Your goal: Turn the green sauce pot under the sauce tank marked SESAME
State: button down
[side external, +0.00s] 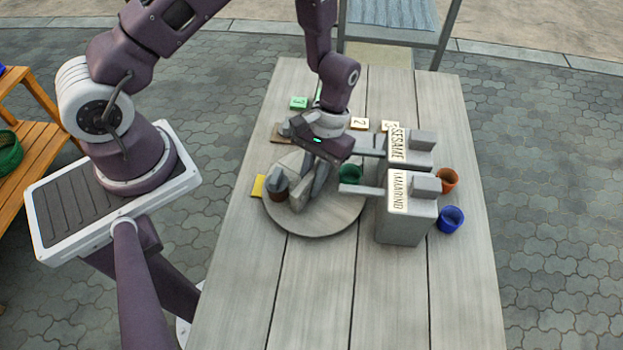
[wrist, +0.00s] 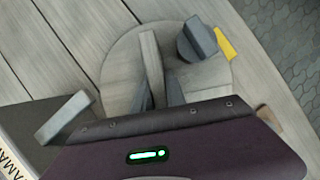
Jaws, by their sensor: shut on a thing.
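The round wooden turntable (side external: 330,224) lies on the table, with an upright grey fin (wrist: 150,62) across its middle. My gripper (side external: 312,186) is shut on this fin; the fingers also show in the wrist view (wrist: 160,92). The green sauce pot (side external: 350,174) is at the turntable's right side, between the spouts in the picture; it is hidden in the wrist view. The SESAME tank (side external: 424,158) stands to the right with its spout (side external: 369,153) pointing left over the turntable's edge. I cannot tell whether the pot is directly below it.
The TAMARIND tank (side external: 405,222) stands nearer, its spout (side external: 361,190) also over the turntable. A brown pot with a grey top (side external: 277,184) sits at the turntable's left. Orange (side external: 448,181) and blue (side external: 451,218) pots stand right of the tanks. The table's front is clear.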

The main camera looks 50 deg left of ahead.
jog(key=shift+r, duration=0.1)
jog(key=n, duration=0.2)
jog(key=n+h, duration=0.1)
jog(key=n, duration=0.1)
jog(key=shift+w+d+t, duration=0.15)
jog(key=shift+w+t, duration=0.05)
jog(key=shift+t, duration=0.2)
jog(key=c, duration=1.4)
grip_release()
jog(key=shift+o, duration=0.2)
